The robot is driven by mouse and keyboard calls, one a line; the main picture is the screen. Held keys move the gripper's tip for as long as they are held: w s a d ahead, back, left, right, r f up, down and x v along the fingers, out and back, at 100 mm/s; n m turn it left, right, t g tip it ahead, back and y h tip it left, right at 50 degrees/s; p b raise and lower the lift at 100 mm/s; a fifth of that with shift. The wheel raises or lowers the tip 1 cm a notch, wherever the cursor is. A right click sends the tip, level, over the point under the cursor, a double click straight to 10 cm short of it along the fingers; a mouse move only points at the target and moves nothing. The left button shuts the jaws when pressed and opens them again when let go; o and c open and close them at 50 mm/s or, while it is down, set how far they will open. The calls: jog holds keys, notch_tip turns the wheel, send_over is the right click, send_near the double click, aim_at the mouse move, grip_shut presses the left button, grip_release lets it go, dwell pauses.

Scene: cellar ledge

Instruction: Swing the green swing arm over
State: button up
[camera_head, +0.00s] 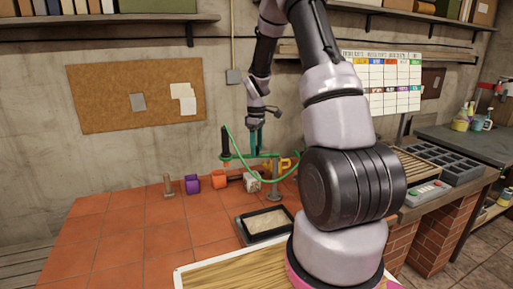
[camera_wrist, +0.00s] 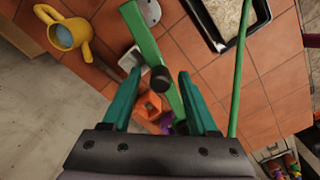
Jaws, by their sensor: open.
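The green swing arm (camera_head: 240,157) reaches left from a grey post (camera_head: 276,178) on the tiled ledge. A dark upright handle (camera_head: 225,141) stands at its left end. My gripper (camera_head: 257,142) points down over the arm. In the wrist view the green bar (camera_wrist: 145,38) runs from the round post base (camera_wrist: 150,11) down between my teal fingers. The dark knob (camera_wrist: 158,79) of the handle shows between the open fingertips (camera_wrist: 160,74), with a gap on both sides. How far the fingertips are above or around it is hard to tell.
A green hose (camera_head: 275,181) loops beside the arm. A black sand tray (camera_head: 266,222) lies in front of the post.

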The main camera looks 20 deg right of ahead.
grip_shut()
dwell(1.4)
